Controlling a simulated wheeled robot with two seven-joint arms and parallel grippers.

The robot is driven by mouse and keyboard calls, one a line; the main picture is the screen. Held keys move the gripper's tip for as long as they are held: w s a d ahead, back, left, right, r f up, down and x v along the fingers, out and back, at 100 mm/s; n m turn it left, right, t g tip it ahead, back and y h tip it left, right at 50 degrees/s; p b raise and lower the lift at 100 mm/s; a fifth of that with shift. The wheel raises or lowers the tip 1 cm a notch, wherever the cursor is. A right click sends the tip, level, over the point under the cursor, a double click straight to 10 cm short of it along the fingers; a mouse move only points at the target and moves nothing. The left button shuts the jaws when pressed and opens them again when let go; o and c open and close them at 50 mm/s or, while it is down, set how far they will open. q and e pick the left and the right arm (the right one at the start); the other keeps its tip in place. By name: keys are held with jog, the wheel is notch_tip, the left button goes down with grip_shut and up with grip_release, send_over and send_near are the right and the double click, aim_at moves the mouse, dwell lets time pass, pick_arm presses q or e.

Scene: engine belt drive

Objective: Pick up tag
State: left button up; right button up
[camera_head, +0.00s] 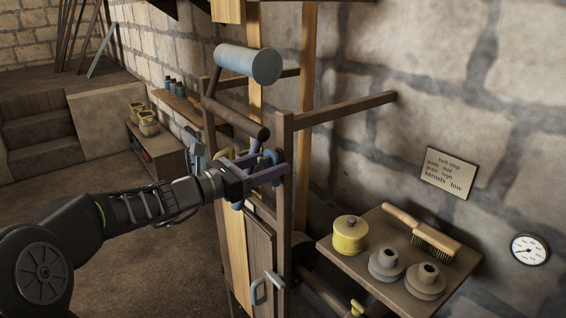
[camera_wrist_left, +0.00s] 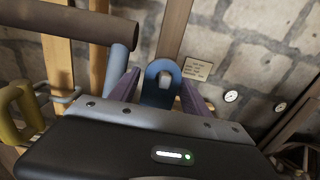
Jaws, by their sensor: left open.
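A blue tag (camera_wrist_left: 161,80) with a rounded top and a hole stands upright in the left wrist view. It shows between the two purple fingers of my left gripper (camera_wrist_left: 160,93). The fingers are apart, one on each side of it, and I cannot tell whether either touches it. In the head view my left gripper (camera_head: 277,168) reaches the wooden frame from the left. Small blue pieces show beside its fingers there, but they overlap too much to tell the tag apart. My right gripper is in neither view.
A wooden frame (camera_head: 285,140) with a dark roller and a pale blue cylinder (camera_head: 249,64) surrounds the gripper. At right, a shelf (camera_head: 345,263) holds a yellow pot, two grey pulleys and a brush.

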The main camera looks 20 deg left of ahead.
pick_arm(q)
jog(key=shift+w+d, duration=0.35)
jog(key=shift+w, duration=0.15)
jog(key=shift+s+a, duration=0.15)
jog(key=shift+s, duration=0.1)
jog(key=shift+w, duration=0.1)
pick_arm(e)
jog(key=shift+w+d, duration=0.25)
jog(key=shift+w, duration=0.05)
pick_arm(q)
jog(key=shift+c, duration=0.5)
jog(key=c, duration=1)
jog(key=shift+r, duration=0.15)
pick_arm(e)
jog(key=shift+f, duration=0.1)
